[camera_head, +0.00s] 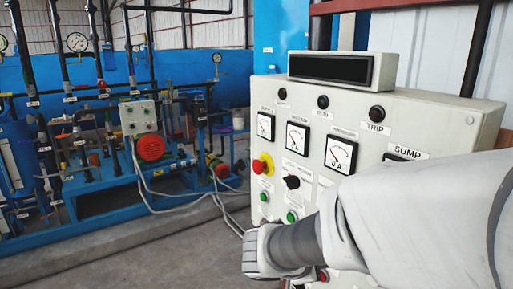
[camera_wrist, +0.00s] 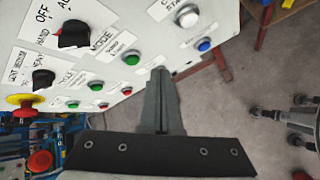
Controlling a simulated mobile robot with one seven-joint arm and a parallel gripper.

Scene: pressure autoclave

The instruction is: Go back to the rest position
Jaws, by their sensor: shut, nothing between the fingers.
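My arm reaches in from the right in the head view and covers the lower right of the control panel (camera_head: 335,100). The gripper's fingers are hidden there behind my arm. In the wrist view my gripper (camera_wrist: 160,75) is shut, its two dark fingers together and nothing between them. The fingertips show just below the panel's lower edge in the picture, near a green button (camera_wrist: 131,59) and a white button (camera_wrist: 187,18). I cannot tell whether they touch the panel.
The panel has gauges (camera_head: 341,154), a red emergency knob on yellow (camera_head: 262,165), black selector knobs (camera_wrist: 74,34) and a blue button (camera_wrist: 204,44). Blue pipework with a red motor (camera_head: 150,148) stands at the left. Grey floor (camera_head: 150,250) lies open between, with cables across it.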

